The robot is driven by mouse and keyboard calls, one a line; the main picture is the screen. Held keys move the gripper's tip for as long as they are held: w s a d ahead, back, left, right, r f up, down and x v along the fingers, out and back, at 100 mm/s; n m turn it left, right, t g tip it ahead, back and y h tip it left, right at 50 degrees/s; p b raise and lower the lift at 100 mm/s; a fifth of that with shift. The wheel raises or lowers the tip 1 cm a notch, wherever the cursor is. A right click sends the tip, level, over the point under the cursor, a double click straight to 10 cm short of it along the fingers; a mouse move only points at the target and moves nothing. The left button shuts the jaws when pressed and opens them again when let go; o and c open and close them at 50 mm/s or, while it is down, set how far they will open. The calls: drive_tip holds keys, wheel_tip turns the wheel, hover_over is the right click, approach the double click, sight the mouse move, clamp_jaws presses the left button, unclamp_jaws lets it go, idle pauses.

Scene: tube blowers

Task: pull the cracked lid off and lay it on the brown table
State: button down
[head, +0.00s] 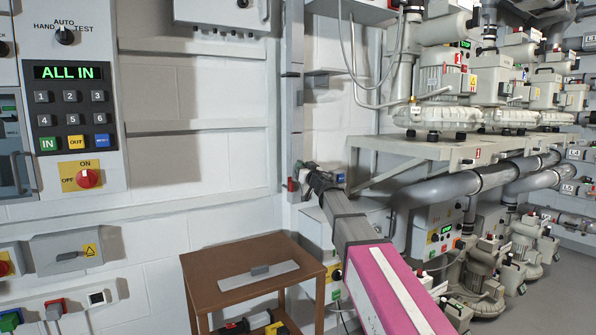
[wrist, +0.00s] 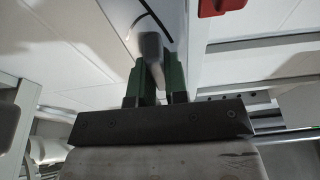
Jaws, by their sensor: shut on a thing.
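My gripper (head: 303,180) is at the grey upright channel on the wall, right of and above the brown table (head: 198,273). In the wrist view my gripper (wrist: 155,68) has its green fingers closed around a grey handle (wrist: 151,46). A dark curved line, like a crack, runs across the pale surface (wrist: 128,22) just beyond the handle. I take this surface to be the cracked lid; its edges are not clear, and I cannot tell whether it is seated or loose. In the head view my gripper hides it.
A red part (wrist: 222,6) is near my gripper. Blowers (head: 440,80) on a shelf and large grey pipes (head: 445,190) fill the right side.

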drive_tip(key=shift+s+d, duration=0.1)
drive_tip(key=shift+r+v, duration=0.25)
drive_tip(key=shift+v, duration=0.7)
drive_tip(key=shift+r+v, duration=0.2)
drive_tip(key=shift+v, duration=0.75)
drive_tip(key=shift+r+v, duration=0.25)
drive_tip(key=shift+v, duration=0.7)
drive_tip(key=shift+s+d, duration=0.15)
drive_tip(key=shift+d, duration=0.1)
